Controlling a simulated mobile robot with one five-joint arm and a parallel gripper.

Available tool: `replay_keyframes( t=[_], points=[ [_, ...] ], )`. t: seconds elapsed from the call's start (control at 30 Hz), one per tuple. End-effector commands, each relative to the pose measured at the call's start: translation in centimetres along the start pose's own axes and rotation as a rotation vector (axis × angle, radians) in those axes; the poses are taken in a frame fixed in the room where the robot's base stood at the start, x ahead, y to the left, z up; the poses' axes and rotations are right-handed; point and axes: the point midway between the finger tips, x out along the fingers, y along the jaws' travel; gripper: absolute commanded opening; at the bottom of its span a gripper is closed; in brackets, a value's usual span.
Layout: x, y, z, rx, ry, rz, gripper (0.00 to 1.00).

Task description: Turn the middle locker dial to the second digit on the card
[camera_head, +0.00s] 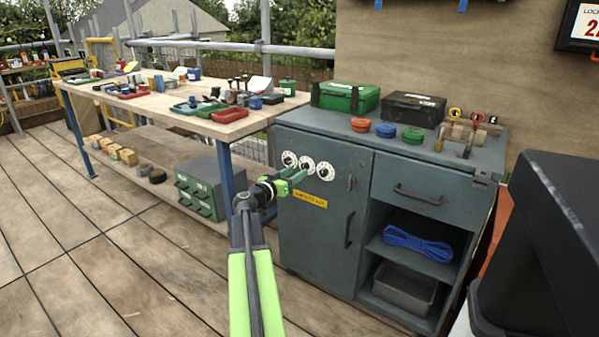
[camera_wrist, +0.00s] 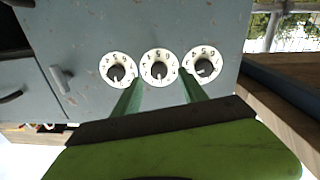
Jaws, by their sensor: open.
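Three round white dials with black knobs sit in a row on the grey locker door (camera_head: 330,225): a left dial (camera_head: 289,159), the middle dial (camera_head: 307,165) and a right dial (camera_head: 325,171). In the wrist view, the middle dial (camera_wrist: 159,68) lies between and just beyond the green fingertips of my open gripper (camera_wrist: 158,84). In the head view, my gripper (camera_head: 300,180) is in front of the dials. I cannot tell whether the fingers touch the knob. The digits are too small to read surely. A card (camera_head: 585,22) on the wall is cut off, showing "LOC" and a red "2".
A yellow label (camera_head: 311,199) is below the dials and a door handle (camera_head: 349,230) to their right. Green (camera_head: 345,97) and black (camera_head: 413,108) boxes stand on the locker top. A workbench (camera_head: 150,108) with tools stands to the left. The plank floor in front is clear.

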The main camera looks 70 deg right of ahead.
Motion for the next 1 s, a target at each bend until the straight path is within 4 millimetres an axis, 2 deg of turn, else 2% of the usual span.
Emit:
replay_keyframes(
  t=[0.03, 0.2, 0.53, 0.9, 1.0],
  points=[
    [1.2, -0.1, 0.0, 0.0, -0.001, 0.003, 0.5],
    [3.1, 0.0, 0.0, 0.0, 0.0, 0.002, 0.5],
    [3.4, 0.1, 0.0, 0.0, 0.0, 0.001, 0.5],
    [3.4, 0.1, 0.0, 0.0, 0.0, 0.0, 0.02],
    [3.4, 0.1, 0.0, 0.0, 0.0, 0.0, 0.0]
  ],
)
